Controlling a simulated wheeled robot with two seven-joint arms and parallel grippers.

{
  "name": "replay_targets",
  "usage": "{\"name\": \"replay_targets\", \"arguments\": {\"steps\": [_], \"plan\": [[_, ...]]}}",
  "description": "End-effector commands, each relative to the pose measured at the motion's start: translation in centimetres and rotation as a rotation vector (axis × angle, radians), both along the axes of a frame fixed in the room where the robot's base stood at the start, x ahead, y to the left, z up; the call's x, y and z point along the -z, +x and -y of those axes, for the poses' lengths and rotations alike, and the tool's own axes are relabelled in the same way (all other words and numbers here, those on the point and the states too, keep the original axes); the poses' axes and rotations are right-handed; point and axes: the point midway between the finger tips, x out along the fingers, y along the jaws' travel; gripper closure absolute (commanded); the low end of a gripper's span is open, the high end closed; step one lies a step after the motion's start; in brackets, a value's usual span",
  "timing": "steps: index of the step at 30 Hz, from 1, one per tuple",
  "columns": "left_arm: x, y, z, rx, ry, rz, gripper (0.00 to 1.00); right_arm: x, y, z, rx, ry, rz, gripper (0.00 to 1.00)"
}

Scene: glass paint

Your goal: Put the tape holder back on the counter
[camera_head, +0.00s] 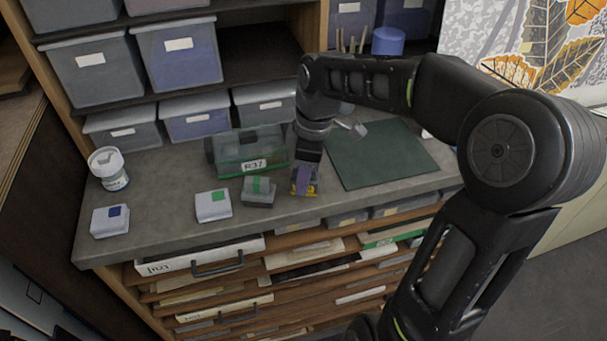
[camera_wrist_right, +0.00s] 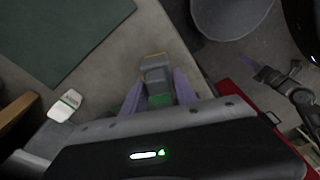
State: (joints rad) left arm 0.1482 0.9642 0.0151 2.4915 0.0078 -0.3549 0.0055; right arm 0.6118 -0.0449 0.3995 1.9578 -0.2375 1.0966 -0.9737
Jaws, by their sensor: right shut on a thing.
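My right gripper (camera_head: 304,180) reaches down at the counter's (camera_head: 160,190) front edge, its purple fingers shut on a small grey piece with yellow-orange edges, seemingly the tape holder. In the right wrist view the grey holder (camera_wrist_right: 156,76) sits between the purple fingers (camera_wrist_right: 160,92), with a bit of green beside it. The fingers hide much of it in the head view, and I cannot tell whether it touches the counter. My left gripper (camera_wrist_right: 270,78) shows small at the right of the wrist view; its opening is unclear. It is outside the head view.
A grey block with a green strip (camera_head: 258,191) stands close left of the right gripper. Behind is a clear green box (camera_head: 250,147). White boxes (camera_head: 213,206) and a jar (camera_head: 108,168) stand left. A green mat (camera_head: 380,155) lies right. Drawers (camera_head: 205,262) sit below.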

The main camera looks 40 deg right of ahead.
Motion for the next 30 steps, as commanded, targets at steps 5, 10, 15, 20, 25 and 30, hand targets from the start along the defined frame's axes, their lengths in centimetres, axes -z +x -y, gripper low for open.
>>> {"name": "replay_targets", "arguments": {"steps": [5,10,15,20,25,30], "plan": [[0.1,0.0,0.0,0.0,-0.001,0.0,0.8,0.2,0.0,0.0,0.0,0.0,0.0,0.56],[0.1,0.0,0.0,0.0,-0.001,0.0,0.8,0.1,0.0,0.0,0.0,0.0,0.0,0.44],[0.1,0.0,0.0,0.0,-0.001,0.001,0.8,0.1,0.0,0.0,0.0,0.0,0.0,0.44],[-0.1,0.0,0.0,0.0,0.0,0.0,0.8,-0.2,0.0,0.0,0.0,-0.001,0.001,0.44],[0.3,0.0,0.0,0.001,-0.001,0.001,0.8,-1.8,-0.1,0.2,0.0,-0.002,0.002,0.44],[0.7,0.1,0.0,0.001,-0.002,0.003,0.8,-5.0,-0.3,0.5,0.0,-0.001,0.006,0.44]]}}
